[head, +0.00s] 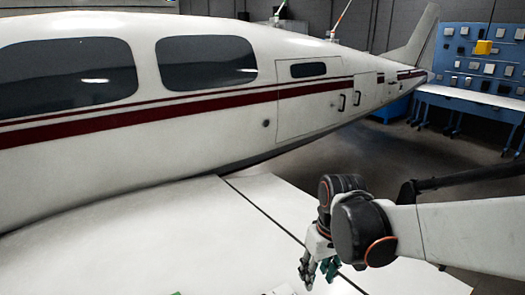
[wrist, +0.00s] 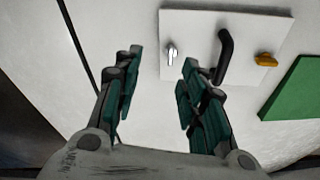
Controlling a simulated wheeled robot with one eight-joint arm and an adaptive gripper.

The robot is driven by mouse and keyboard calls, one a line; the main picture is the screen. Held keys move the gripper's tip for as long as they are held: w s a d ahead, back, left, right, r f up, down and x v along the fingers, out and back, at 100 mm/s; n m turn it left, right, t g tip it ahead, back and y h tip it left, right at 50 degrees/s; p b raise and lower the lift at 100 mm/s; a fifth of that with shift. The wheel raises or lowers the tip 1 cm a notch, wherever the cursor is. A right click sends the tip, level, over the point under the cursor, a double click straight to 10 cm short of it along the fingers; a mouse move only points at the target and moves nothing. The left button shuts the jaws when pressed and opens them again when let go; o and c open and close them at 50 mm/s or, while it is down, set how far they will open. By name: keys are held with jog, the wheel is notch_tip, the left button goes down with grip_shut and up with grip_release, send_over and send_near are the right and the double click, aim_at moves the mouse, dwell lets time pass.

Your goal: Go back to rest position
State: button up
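My gripper (head: 318,271) hangs fingers-down over the white wing surface at the lower right of the head view. In the wrist view my gripper (wrist: 160,62) shows two dark green-padded fingers spread apart with nothing between them. Beyond the fingers, a white plate (wrist: 205,25) carries a small pale metal piece (wrist: 171,54), a black curved handle (wrist: 224,55) and a yellow knob (wrist: 266,60). The fingers appear apart from these pieces, though the exact gap cannot be told.
The white wing (head: 150,245) spreads below the aircraft fuselage (head: 215,115). A green panel (wrist: 294,90) lies right of the plate. A blue workbench (head: 470,98) with a pegboard stands at the back right. The grey floor between is clear.

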jog(key=s+d+r+m+t+b, duration=0.2)
jog(key=s+d+r+m+t, duration=0.2)
jog(key=s, duration=0.6)
jog(key=shift+s+d+r+t+h, duration=0.4)
jog(key=shift+d+r+t, duration=0.3)
jog(key=shift+d+t, duration=0.55)
